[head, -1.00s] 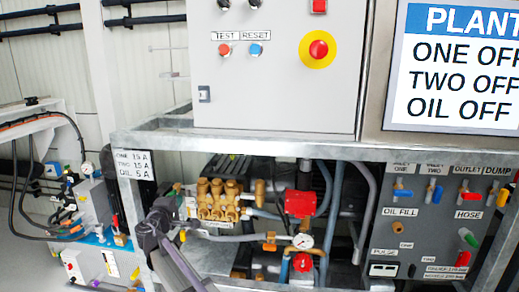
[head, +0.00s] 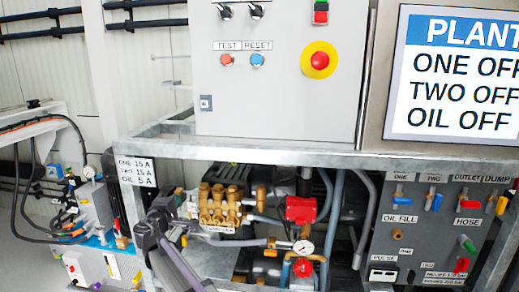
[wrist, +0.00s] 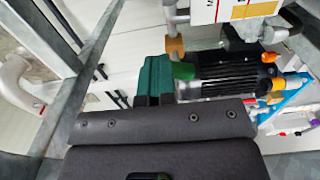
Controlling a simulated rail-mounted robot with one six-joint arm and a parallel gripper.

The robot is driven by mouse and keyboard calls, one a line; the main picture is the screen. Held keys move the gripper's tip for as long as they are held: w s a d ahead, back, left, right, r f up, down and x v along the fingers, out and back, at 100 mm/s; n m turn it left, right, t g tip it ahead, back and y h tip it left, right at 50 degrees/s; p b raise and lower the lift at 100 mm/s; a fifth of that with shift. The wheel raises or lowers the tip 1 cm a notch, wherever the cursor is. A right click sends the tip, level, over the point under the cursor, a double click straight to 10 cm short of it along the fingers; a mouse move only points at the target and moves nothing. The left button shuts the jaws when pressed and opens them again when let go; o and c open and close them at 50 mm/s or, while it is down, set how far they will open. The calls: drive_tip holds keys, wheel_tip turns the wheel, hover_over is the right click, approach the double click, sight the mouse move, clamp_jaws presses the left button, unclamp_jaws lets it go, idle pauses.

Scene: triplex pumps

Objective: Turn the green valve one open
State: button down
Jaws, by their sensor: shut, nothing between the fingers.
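A green lever handle (wrist: 183,71) shows in the wrist view beside a black ribbed motor. I cannot read a label that marks it as valve one. My gripper (wrist: 155,75) is shut and empty, its teal finger pads together just left of the green handle; whether they touch it I cannot tell. In the head view my dark arm reaches up from the bottom in front of the frame's left post, and the fingers cannot be made out there. Another green handle (head: 468,243) sits on the grey valve panel (head: 420,225) at the right.
A galvanised frame (head: 250,150) surrounds the brass pump (head: 220,204), red fittings (head: 300,208) and pipes. The grey control box (head: 275,100) and plant screen (head: 455,75) stand above. A smaller unit (head: 90,200) with hoses is at the left. A metal post (wrist: 75,85) crosses the wrist view's left.

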drive_tip(key=shift+w+d+r, duration=0.15)
drive_tip(key=shift+w+d, duration=0.05)
drive_tip(key=shift+w, duration=0.4)
drive_tip(key=s+f+b, duration=0.3)
drive_tip(key=s, duration=0.4)
drive_tip(key=w, duration=0.6)
drive_tip(key=shift+w+d, duration=0.3)
drive_tip(key=shift+d, duration=0.15)
drive_tip(key=shift+a+r+p, duration=0.2)
drive_tip(key=shift+a+p, duration=0.15)
drive_tip(key=shift+p, duration=0.05)
idle(0.4)
